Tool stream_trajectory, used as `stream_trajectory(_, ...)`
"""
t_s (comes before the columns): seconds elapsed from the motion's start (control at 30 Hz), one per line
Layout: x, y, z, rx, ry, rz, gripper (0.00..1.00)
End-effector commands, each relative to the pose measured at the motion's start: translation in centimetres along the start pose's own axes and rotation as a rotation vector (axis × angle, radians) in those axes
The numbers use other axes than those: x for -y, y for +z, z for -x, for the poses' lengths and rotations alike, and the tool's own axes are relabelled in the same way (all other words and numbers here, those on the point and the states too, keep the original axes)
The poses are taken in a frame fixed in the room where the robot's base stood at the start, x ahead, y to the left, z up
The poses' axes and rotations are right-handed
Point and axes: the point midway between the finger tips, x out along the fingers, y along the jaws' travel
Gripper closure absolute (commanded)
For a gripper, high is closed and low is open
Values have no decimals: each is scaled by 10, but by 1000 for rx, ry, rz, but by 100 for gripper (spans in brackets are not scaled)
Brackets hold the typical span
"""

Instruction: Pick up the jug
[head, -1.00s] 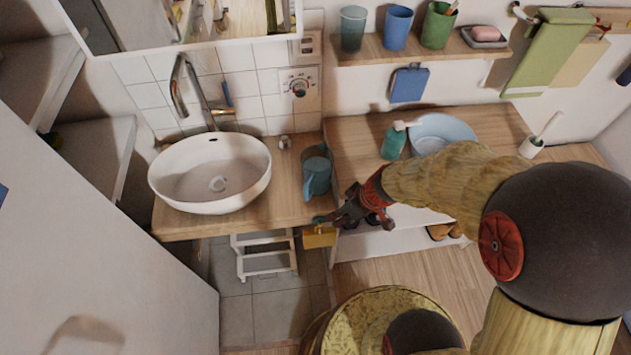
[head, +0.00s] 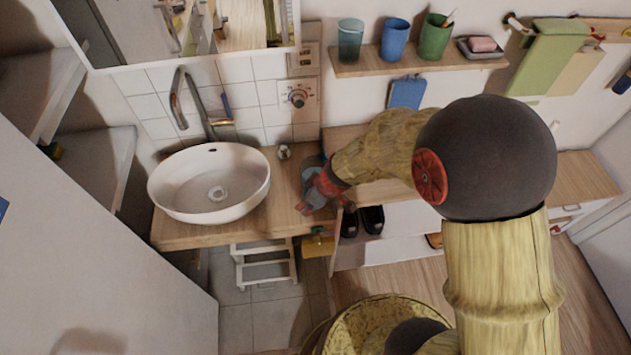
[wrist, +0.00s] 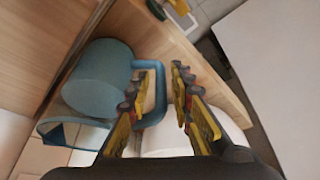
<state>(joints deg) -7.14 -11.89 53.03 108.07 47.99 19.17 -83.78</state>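The blue jug (head: 313,162) stands on the wooden counter to the right of the sink, mostly hidden behind my gripper in the head view. In the wrist view the jug (wrist: 98,75) is at the left, with its angular handle (wrist: 159,80) pointing right. My gripper (head: 308,206) is at the jug's near side. In the wrist view my gripper (wrist: 157,82) is open, with its two fingers apart and the outer bar of the handle showing between them. The left finger overlaps the handle loop. I cannot tell whether either finger touches the handle.
The white oval sink (head: 208,184) is just left of the jug. A wall shelf (head: 420,62) with several cups is above. A white step stool (head: 264,264) stands below the counter edge. My arm hides much of the counter on the right.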

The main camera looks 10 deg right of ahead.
Motion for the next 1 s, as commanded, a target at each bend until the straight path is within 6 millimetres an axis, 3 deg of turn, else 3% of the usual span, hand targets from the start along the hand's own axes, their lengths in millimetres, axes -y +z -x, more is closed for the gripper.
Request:
stream_trajectory(0.23,1,-7,-10,1,-2,1,78)
stream_trajectory(0.57,1,-7,-52,1,-2,0,78)
stream_trajectory(0.87,0,-8,-53,0,0,0,78)
stream_trajectory(1.0,0,-8,-53,0,0,0,86)
